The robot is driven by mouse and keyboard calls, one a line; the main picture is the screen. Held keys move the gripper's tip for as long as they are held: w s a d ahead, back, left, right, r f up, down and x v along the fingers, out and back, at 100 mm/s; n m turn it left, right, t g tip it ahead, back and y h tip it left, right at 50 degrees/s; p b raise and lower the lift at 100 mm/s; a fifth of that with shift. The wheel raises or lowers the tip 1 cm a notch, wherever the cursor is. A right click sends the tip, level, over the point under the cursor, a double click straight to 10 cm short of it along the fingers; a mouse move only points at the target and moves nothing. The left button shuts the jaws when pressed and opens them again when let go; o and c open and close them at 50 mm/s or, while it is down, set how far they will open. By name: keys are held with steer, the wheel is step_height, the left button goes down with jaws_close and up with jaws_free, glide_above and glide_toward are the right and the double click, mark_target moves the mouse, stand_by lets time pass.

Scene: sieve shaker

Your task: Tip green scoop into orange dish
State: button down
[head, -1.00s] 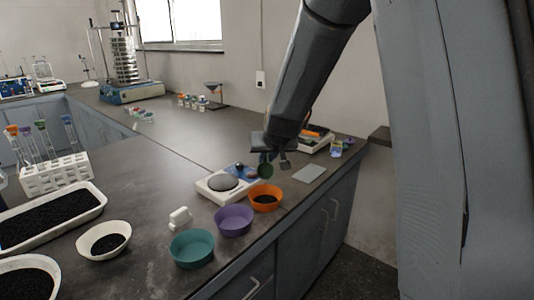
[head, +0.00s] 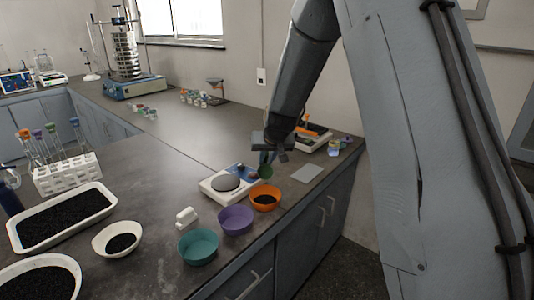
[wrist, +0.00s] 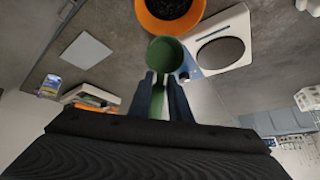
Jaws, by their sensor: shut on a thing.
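The green scoop (wrist: 165,54) is held in my gripper (wrist: 167,85), which is shut on its handle; in the head view the scoop (head: 265,171) shows small below my gripper (head: 273,148). The orange dish (head: 265,203) stands on the bench near its front edge and has dark grains inside. In the wrist view the orange dish (wrist: 146,19) lies just beyond the scoop. The scoop is above and slightly behind the dish in the head view. I cannot tell what the scoop holds.
A white balance (head: 221,196) stands left of the orange dish. Purple (head: 235,228) and teal (head: 198,258) bowls stand nearer along the edge. A flat grey plate (head: 307,173) lies to the right. A black-filled tray (head: 109,204) and white bowl (head: 103,251) stand at left.

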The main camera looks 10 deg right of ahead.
steer(key=shift+r+p, duration=0.15)
steer(key=shift+p, duration=0.65)
steer(key=g+p, duration=0.1)
steer(key=p, duration=0.1)
steer(key=shift+w+p, duration=0.3)
steer(key=shift+d+p, duration=0.1)
steer(key=shift+p, duration=0.4)
steer(key=shift+w+g+p, duration=0.2)
steer(key=shift+g+p, duration=0.15)
steer(key=shift+g, duration=0.05)
steer(key=shift+w+d+f+g+y+p, duration=0.1)
steer(key=shift+w+f+g+y+p, duration=0.1)
steer(key=shift+g+y+p, duration=0.15)
